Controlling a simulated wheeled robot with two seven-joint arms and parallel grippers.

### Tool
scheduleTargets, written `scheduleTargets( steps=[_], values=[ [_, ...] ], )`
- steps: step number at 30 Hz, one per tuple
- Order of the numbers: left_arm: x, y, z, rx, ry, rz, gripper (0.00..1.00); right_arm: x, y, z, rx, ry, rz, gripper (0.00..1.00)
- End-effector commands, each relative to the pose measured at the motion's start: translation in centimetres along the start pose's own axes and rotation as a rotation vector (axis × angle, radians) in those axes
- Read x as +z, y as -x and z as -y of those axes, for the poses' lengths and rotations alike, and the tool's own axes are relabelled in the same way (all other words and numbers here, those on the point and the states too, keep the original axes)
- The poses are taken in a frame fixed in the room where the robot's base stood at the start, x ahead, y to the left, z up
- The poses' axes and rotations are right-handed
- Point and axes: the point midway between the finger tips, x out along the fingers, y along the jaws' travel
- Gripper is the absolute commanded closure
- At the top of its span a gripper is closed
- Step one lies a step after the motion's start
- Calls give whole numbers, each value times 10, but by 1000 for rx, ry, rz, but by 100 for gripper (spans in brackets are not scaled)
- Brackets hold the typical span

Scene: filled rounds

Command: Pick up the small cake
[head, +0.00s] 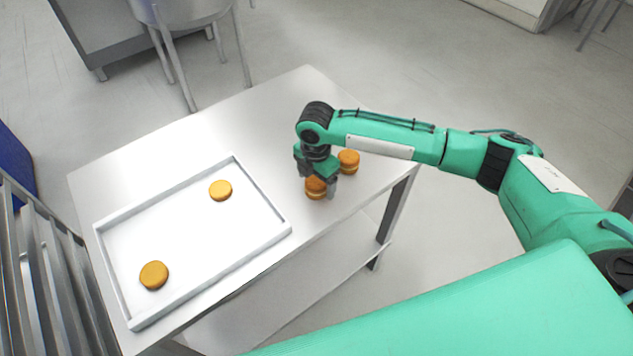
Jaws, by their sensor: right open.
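Two small round orange-brown cakes with a pale filling layer stand on the bare metal table at the right. The nearer small cake (315,187) is right at my right gripper (321,189), whose fingers point down around or beside it and partly hide it. The other small cake (349,161) stands just behind and to the right, apart from the fingers. My right gripper is open. Two more round cakes lie in the white tray, one at its upper right (220,190) and one at its lower left (154,275). My left gripper does not show.
The white tray (187,310) with a raised rim covers the left part of the metal table (270,115). The table's near edge runs close to the tray and the cakes. A round stool (180,12) stands behind the table, and a metal rack (45,270) is at the left.

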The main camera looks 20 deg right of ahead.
Motion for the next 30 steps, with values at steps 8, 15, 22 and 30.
scheduleTargets(
  steps=[8,15,22,30],
  values=[
    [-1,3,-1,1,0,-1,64,0,-15,0,1,1,0,19],
    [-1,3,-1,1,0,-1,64,0,-14,0,1,0,0,46],
    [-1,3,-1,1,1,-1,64,0,-14,0,1,0,0,55],
    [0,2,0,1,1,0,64,0,-8,-1,3,0,0,54]
  ],
)
